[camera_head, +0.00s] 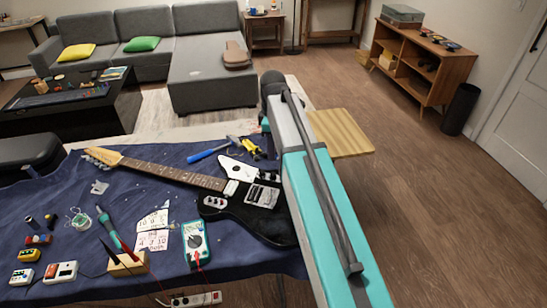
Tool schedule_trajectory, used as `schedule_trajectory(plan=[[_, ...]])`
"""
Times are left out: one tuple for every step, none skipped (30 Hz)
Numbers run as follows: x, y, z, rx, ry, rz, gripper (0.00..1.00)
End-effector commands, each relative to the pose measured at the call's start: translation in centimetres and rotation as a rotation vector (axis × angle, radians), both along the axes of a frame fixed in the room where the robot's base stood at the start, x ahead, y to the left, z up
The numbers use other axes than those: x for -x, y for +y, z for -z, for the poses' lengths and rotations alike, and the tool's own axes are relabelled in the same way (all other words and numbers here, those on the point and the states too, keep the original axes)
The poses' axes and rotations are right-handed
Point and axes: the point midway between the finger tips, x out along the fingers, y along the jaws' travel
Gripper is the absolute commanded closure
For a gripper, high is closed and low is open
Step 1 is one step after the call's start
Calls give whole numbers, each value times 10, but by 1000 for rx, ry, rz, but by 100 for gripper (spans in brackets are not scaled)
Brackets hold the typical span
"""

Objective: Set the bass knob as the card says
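Two white card pieces lie on the blue cloth, an upper one (153,218) and a lower one (151,241). Both bear handwritten digits, too small to read surely. The black electric guitar (262,217) lies on the cloth, with a small metal plate (214,202) on its body that seems to carry knobs. I cannot tell which knob, if any, is the bass knob. My teal and grey arm crosses the right of the view and covers part of the guitar body. My gripper does not show.
A multimeter (195,242), a soldering iron (109,225), a wooden block with tools (128,264) and several small pedals (60,271) crowd the near left of the cloth (235,257). A blue screwdriver (207,151) lies behind the guitar. Open floor (430,210) is at right.

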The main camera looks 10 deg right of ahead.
Motion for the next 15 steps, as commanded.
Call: schedule_trajectory(plan=[[-1, 0, -6, -1, -1, 0, 74], [-1, 0, -9, -1, -1, 0, 74], [-1, 0, -13, 0, -2, 0, 74], [-1, 0, -17, 0, -2, 0, 74], [-1, 0, -20, -1, -1, 0, 74], [-1, 0, -23, 0, -1, 0, 74], [-1, 0, -25, 0, 0, 0, 74], [-1, 0, -27, 0, 0, 0, 74], [-1, 0, -29, 0, -1, 0, 74], [0, 0, -30, -1, -1, 0, 74], [0, 0, -32, -1, -1, 0, 74], [0, 0, -33, -1, -1, 0, 74], [0, 0, -33, 0, -1, 0, 74], [0, 0, -34, 0, 0, 0, 74], [0, 0, -34, 0, 0, 0, 74]])
